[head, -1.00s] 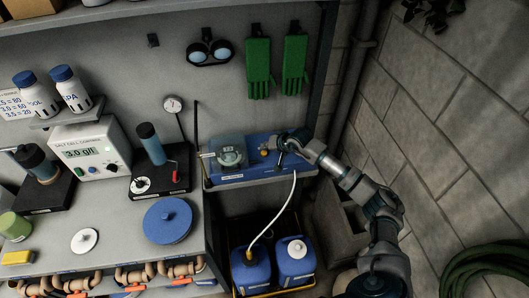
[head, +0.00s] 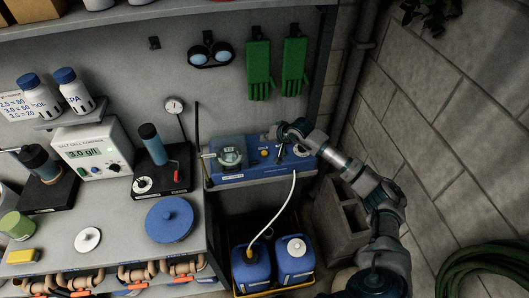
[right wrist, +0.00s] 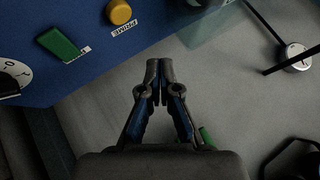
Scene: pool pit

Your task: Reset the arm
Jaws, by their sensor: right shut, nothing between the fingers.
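My right arm (head: 380,200) comes up from the lower right in the head view. My right gripper (head: 280,148) hangs over the right part of the blue dosing unit (head: 240,177), near its controls. In the right wrist view the gripper (right wrist: 158,66) is shut and its fingertips meet with nothing between them. The unit's blue panel (right wrist: 85,60) lies beyond the fingers, with an orange knob (right wrist: 119,12) labelled PRIME, a green switch (right wrist: 63,43) and a dial (right wrist: 12,76). The fingertips appear apart from these controls. My left gripper is not in view.
A white hose (head: 288,205) runs from the unit down to a blue canister (head: 250,268) beside a second one (head: 294,262). A concrete block (head: 345,215) and the wall (head: 440,120) lie near my arm. Green gloves (head: 258,70) hang above. The bench (head: 125,220) is at left.

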